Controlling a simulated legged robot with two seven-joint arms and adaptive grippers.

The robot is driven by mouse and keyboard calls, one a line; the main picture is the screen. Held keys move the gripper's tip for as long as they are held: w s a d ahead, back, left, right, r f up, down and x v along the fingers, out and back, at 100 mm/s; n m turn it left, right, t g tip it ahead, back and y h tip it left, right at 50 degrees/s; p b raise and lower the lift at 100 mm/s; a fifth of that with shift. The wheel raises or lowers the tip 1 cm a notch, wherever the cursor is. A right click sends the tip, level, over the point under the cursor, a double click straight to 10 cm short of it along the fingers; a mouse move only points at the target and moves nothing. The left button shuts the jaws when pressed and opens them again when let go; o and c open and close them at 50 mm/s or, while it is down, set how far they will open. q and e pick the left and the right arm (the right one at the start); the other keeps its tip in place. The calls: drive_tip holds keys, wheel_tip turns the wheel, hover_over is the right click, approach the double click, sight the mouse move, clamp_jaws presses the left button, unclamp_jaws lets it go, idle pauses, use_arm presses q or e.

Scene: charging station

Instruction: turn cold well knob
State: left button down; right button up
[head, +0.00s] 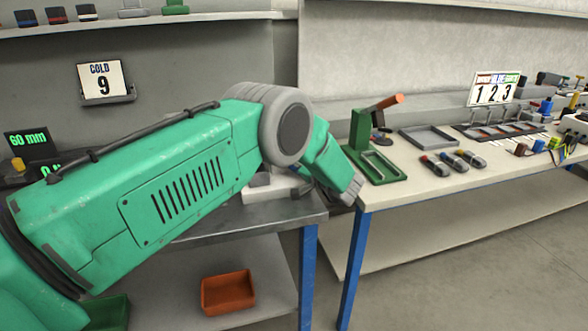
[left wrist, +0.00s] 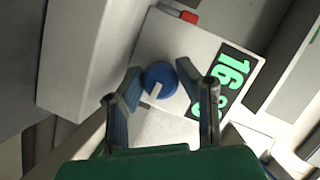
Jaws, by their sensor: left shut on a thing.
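A round blue knob (left wrist: 160,79) with a pale pointer mark sits on the face of a white unit (left wrist: 208,45) in the left wrist view. A display (left wrist: 235,68) with green digits, the top ones reading 16, is to its right. My left gripper (left wrist: 159,72) has its two fingers on either side of the knob and is shut on it. In the head view, my green arm crosses in front of the bench and hides the knob. My right gripper is not in view.
A red piece (left wrist: 189,17) is at the unit's upper edge. An orange bin (head: 228,292) is on the lower shelf.

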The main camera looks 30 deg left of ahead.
use_arm(q)
drive_tip(key=shift+s+d+f, duration=0.1)
drive_tip(key=shift+d+f, duration=0.15)
drive_tip(key=shift+f, duration=0.15)
drive_tip(key=c, duration=1.2)
unclamp_jaws()
drive_tip(key=shift+r, duration=0.1)
drive_tip(key=shift+r, duration=0.15)
drive_tip(key=shift+v, duration=3.95)
